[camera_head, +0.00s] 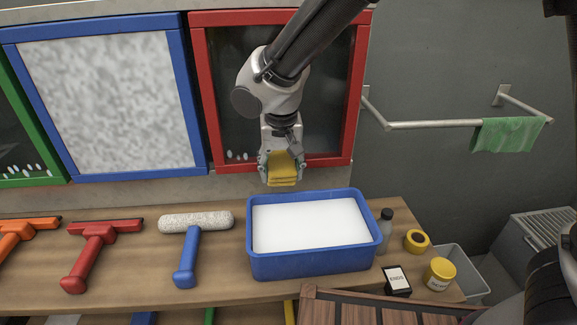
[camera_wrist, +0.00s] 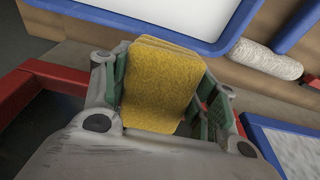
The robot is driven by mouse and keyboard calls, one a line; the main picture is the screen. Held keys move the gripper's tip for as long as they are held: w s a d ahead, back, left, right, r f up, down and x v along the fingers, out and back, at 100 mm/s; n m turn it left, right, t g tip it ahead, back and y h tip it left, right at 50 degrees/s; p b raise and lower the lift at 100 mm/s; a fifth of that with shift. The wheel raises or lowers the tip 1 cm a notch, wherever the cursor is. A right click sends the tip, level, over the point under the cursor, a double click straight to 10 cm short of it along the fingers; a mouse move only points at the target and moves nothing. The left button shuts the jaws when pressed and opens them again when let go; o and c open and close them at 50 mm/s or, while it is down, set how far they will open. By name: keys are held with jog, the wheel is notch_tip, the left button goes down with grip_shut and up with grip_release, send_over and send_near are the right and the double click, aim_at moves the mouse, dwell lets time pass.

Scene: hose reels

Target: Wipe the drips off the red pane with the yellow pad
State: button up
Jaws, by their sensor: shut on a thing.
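My gripper (camera_head: 281,167) is shut on the yellow pad (camera_head: 283,176). The pad also fills the space between my fingers in the wrist view (camera_wrist: 163,82). The gripper hangs in front of the lower edge of the red-framed pane (camera_head: 345,90), just behind and above the blue tray. The pane has dark glass with whitish drips (camera_head: 237,155) at its lower left. Small pale marks also show higher up, left of my arm. My arm hides the middle of the pane. I cannot tell whether the pad touches the frame.
A blue tray (camera_head: 320,265) with white contents stands on the wooden shelf (camera_head: 130,288). A white roller (camera_head: 196,222), a red squeegee (camera_head: 93,245), a bottle (camera_head: 385,228), yellow tape (camera_head: 416,241) and a yellow jar (camera_head: 440,274) surround it. A rail (camera_head: 430,124) holds a green cloth (camera_head: 507,135).

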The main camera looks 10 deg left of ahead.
jog(key=s+a, duration=0.3)
jog(key=a, duration=0.9)
dwell(0.8)
jog(key=shift+s, duration=0.1)
jog(key=s+d, duration=0.2)
jog(key=s, duration=0.4)
jog(key=shift+s, duration=0.4)
dwell(0.8)
